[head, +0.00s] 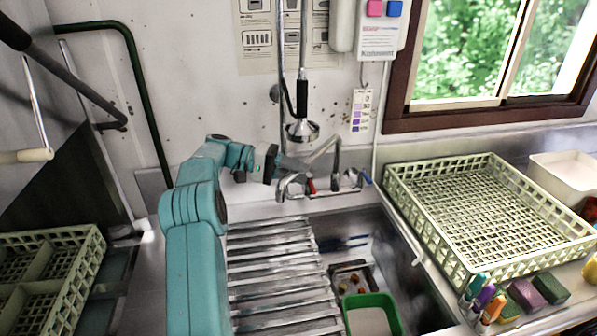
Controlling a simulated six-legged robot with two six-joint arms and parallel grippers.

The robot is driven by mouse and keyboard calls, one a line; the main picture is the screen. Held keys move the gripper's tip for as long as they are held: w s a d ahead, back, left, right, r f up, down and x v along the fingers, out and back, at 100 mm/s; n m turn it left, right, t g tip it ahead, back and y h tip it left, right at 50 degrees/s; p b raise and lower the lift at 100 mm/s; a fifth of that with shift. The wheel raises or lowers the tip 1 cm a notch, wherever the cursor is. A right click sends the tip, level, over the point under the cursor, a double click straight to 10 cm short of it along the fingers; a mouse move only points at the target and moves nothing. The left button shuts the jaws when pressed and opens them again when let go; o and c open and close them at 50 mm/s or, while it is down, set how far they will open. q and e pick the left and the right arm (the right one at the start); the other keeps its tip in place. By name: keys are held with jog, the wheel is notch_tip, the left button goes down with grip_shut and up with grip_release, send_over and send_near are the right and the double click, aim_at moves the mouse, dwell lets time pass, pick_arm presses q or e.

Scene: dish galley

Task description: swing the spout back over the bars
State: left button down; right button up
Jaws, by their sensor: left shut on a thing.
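The steel bars (275,272) lie across the left part of the sink, in front of the tap. The spout's end is near the back edge of the bars. My right gripper is not in view.
A spray head (301,131) hangs just above the spout. The open right part of the sink holds a green tub (372,301). A pale green rack (492,265) stands on the right counter, with sponges (550,287) and markers before it. Another crate (72,287) is at left.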

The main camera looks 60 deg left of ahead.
pick_arm(q)
jog(key=c, duration=1.3)
grip_release()
jog(key=shift+a+r, duration=0.15)
jog(key=shift+r, duration=0.05)
jog(key=o, duration=0.3)
jog(key=shift+a, duration=0.1)
jog(key=shift+s+a+f, duration=0.1)
jog(key=shift+f, duration=0.05)
jog(key=p+v, duration=0.2)
jog(key=v, duration=0.5)
jog(key=shift+s+a+p, duration=0.1)
jog(key=shift+s+p, duration=0.15)
jog(key=shift+p, duration=0.1)
jog(key=shift+w, duration=0.1)
